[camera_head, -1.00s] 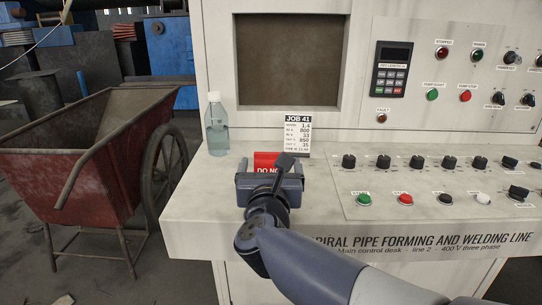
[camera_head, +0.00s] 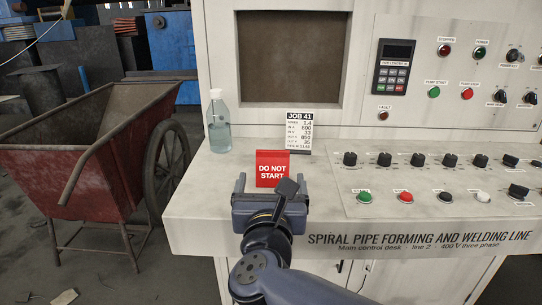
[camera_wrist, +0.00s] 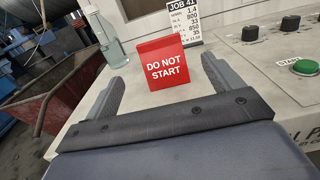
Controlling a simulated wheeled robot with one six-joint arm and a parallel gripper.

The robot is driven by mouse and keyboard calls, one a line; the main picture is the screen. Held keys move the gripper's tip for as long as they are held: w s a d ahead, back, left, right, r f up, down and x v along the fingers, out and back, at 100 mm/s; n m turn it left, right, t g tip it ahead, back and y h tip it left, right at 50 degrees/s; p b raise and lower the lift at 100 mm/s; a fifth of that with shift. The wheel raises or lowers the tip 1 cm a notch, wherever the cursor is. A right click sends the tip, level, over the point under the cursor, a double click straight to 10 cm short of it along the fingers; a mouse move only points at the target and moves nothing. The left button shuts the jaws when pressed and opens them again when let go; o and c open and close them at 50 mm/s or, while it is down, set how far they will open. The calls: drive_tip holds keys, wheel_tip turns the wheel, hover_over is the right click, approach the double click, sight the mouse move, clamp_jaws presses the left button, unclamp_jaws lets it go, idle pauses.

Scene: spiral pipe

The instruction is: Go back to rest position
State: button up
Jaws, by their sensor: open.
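My gripper (camera_head: 272,184) is open and empty at the front edge of the control desk (camera_head: 190,200). Its two fingers are spread wide apart in the wrist view (camera_wrist: 165,75). A red "DO NOT START" sign (camera_head: 272,168) stands upright on the desk just beyond the fingertips. In the wrist view the sign (camera_wrist: 163,63) shows between and past the fingers, apart from them.
A clear bottle (camera_head: 218,125) and a white JOB 41 card (camera_head: 299,132) stand behind the sign. Knobs and a green button (camera_head: 365,197) lie to the right. A red cart (camera_head: 85,150) stands on the floor at left.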

sight(273, 154)
drive_tip(key=w, duration=0.3)
drive_tip(key=w+b, duration=0.1)
drive_tip(key=w, duration=0.7)
drive_tip(key=shift+w+d+f, duration=0.1)
drive_tip(key=shift+w+d, duration=0.05)
drive_tip(key=shift+d, duration=0.1)
drive_tip(key=shift+w+f+b, duration=0.15)
drive_tip(key=shift+w+b, duration=0.1)
drive_tip(key=shift+b, duration=0.25)
drive_tip(key=shift+s+r+p, duration=0.1)
drive_tip(key=shift+r+p, duration=0.45)
drive_tip(key=shift+r, duration=0.3)
drive_tip(key=shift+f, duration=0.1)
